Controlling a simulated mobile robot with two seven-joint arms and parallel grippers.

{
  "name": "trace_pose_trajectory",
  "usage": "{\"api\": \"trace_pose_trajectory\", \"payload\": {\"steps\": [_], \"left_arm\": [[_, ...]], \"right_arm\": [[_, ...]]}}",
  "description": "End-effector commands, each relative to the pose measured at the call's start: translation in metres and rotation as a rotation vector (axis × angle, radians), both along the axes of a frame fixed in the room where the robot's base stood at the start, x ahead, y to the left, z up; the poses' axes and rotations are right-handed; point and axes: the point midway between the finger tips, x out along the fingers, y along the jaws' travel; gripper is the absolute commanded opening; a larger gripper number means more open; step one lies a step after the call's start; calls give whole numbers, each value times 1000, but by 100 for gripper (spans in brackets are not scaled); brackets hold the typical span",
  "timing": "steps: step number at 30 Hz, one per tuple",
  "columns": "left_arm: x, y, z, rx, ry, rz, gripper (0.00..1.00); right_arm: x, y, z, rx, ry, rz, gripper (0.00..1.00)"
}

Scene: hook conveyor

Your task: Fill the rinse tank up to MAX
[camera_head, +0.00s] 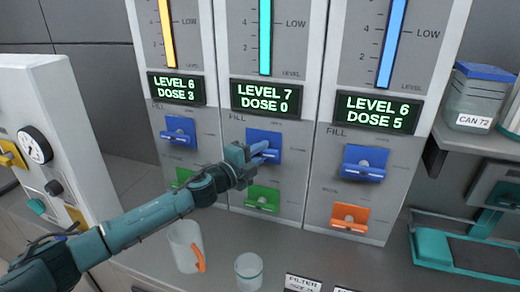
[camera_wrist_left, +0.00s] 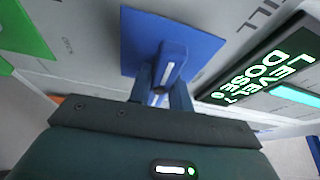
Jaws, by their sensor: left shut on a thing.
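The middle panel has a teal level column (camera_head: 265,40), a display (camera_head: 267,99) reading LEVEL 7, DOSE 0, and a blue FILL lever (camera_head: 270,138). My left gripper (camera_head: 252,155) is shut on this blue lever. In the left wrist view, the fingers (camera_wrist_left: 160,97) close around the lever's handle in front of its blue plate (camera_wrist_left: 140,40). A green lever (camera_head: 262,199) sits below. The tank names and MAX marks are outside the picture, so I cannot tell which is the rinse tank. My right gripper is not in view.
The left panel display (camera_head: 176,89) reads LEVEL 6, DOSE 3; the right display (camera_head: 377,112) reads LEVEL 6, DOSE 5. Both have blue FILL levers. A jug (camera_head: 184,245) and a clear cup (camera_head: 249,271) stand on the counter below my arm. A teal scale (camera_head: 432,246) is at right.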

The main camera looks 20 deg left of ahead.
Motion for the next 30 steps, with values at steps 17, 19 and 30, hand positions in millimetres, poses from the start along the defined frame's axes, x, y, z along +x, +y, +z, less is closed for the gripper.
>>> {"api": "trace_pose_trajectory", "payload": {"steps": [17,19,30], "left_arm": [[0,0,-1,23,0,1,22],[0,0,-1,23,0,1,28],[0,0,0,22,0,0,42]], "right_arm": [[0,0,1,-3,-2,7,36],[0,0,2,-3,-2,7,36],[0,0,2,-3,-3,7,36]]}}
